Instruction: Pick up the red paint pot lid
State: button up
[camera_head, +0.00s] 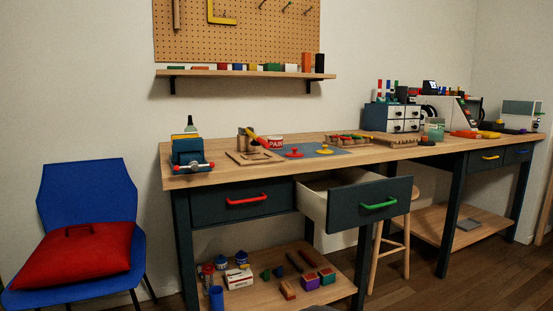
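A small red disc with a knob (294,153) lies on a blue-grey mat (312,151) on the workbench; it looks like the red lid. A similar yellow knobbed disc (324,149) lies to its right on the same mat. A red pot with white lettering, partly readable as "PAIN" (276,142), stands just behind and left of the red disc. My gripper is not in view.
The workbench (225,175) has an open drawer with a green handle (370,205) jutting out at the front. A wooden stool (396,240) stands behind it. A blue chair with a red cushion (80,255) is at left.

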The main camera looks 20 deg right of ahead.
aim_at(294, 154)
jog(key=u, duration=0.5)
jog(key=k, duration=1.05)
jog(key=z, duration=0.3)
jog(key=i, duration=0.7)
jog(key=z, duration=0.8)
jog(key=i, duration=0.7)
jog(key=u, duration=0.1)
